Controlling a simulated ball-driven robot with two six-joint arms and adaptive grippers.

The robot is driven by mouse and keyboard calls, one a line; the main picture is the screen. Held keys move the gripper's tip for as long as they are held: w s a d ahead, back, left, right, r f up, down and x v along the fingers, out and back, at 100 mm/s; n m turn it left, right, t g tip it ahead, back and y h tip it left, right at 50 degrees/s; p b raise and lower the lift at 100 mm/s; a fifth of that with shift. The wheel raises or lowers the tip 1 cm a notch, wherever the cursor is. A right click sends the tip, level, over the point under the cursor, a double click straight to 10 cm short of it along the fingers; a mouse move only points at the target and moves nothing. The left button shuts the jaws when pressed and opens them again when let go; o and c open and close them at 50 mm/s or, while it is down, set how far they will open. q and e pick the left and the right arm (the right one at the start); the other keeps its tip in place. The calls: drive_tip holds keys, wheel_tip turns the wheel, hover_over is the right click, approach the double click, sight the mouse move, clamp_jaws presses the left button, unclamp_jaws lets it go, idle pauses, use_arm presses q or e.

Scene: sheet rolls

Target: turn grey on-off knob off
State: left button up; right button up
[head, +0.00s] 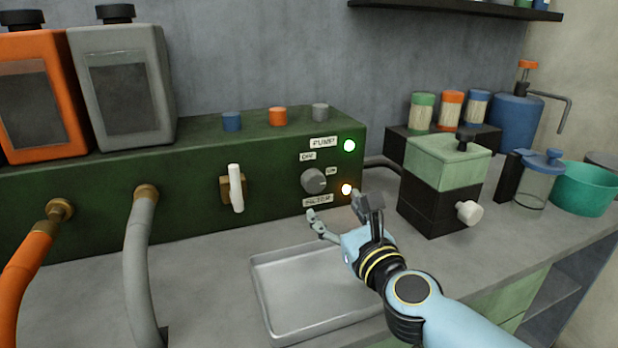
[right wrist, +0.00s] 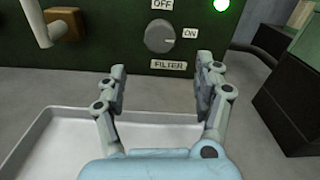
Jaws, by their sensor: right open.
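The grey on-off knob (head: 314,181) sits on the front of a dark green panel (head: 190,190), between an OFF label above and an ON label at its upper right. It also shows in the right wrist view (right wrist: 159,36), where its pale mark points right, toward ON. A FILTER label (head: 318,201) is below it. An amber lamp (head: 346,189) beside it glows. My right gripper (head: 335,207) is open and empty, just in front of and below the knob, not touching it. In the right wrist view its fingers (right wrist: 162,68) are spread, with the knob beyond them. My left gripper is not in view.
A metal tray (head: 310,290) lies below my right gripper. A white lever (head: 236,188) is left of the knob. A green lamp (head: 349,146) glows by the PUMP label. A green-topped black box (head: 440,185) stands to the right. Hoses hang at left.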

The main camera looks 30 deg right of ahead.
sight(316, 185)
drive_tip(key=x, duration=0.4)
drive_tip(key=shift+w+r, duration=0.1)
drive_tip(key=shift+r, duration=0.15)
drive_tip(key=x, duration=0.4)
drive_tip(key=shift+w+f, duration=0.2)
drive_tip(key=shift+w, duration=0.1)
drive_tip(key=shift+w+d, duration=0.2)
drive_tip(key=shift+w, duration=0.45)
drive_tip(key=c, duration=1.2)
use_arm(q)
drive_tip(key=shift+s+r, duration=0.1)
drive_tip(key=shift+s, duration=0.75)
use_arm(e)
drive_tip(key=shift+o, duration=0.2)
